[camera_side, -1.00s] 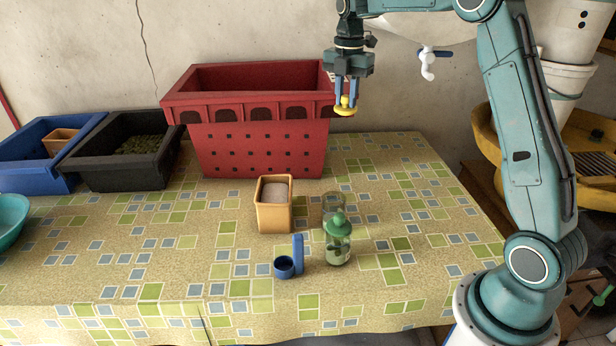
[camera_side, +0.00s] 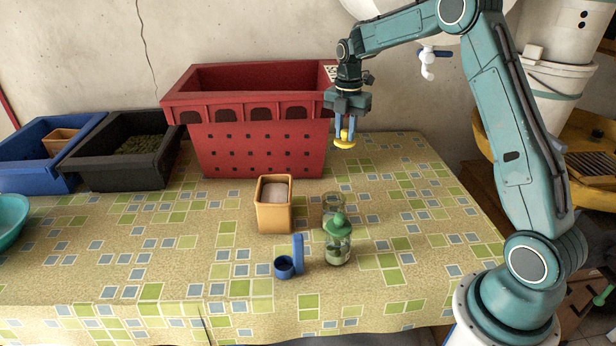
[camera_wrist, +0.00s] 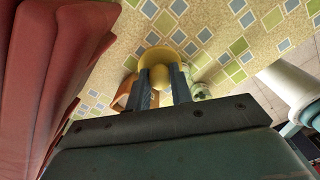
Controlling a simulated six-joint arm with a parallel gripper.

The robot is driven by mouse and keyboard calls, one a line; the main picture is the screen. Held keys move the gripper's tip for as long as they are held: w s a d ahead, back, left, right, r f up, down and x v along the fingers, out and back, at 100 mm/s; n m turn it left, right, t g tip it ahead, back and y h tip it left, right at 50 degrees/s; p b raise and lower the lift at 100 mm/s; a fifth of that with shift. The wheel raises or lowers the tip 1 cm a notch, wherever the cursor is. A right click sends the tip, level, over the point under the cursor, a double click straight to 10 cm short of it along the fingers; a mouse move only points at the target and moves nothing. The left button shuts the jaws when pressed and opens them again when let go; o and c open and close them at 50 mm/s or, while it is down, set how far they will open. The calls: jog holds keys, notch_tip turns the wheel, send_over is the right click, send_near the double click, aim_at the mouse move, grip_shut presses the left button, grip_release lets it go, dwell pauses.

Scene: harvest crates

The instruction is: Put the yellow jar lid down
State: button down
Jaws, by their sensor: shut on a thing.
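My gripper (camera_side: 345,127) is shut on the yellow jar lid (camera_side: 344,141). It holds the lid in the air over the table, just right of the red crate's front corner. In the wrist view the lid (camera_wrist: 164,56) sits between the blue fingers of my gripper (camera_wrist: 161,77), gripped by its knob, with its disc facing the table. An open glass jar (camera_side: 333,207) without a lid stands on the table, partly behind a jar with a green lid (camera_side: 338,240).
The red crate (camera_side: 262,150) stands close on the left. An orange container (camera_side: 274,214) with pale contents and a blue scoop (camera_side: 285,266) stand nearer the front. The patterned tablecloth (camera_side: 400,180) is clear right of the crate. Black (camera_side: 120,172) and blue (camera_side: 35,182) crates stand left.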

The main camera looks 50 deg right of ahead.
notch_tip(320, 180, down, 14)
jog(key=shift+f, duration=0.1)
dwell(0.4)
jog(key=shift+f, duration=2.1)
jog(key=c, duration=1.2)
grip_release()
jog(key=shift+f, duration=0.1)
jog(key=shift+c, duration=0.2)
notch_tip(320, 180, up, 12)
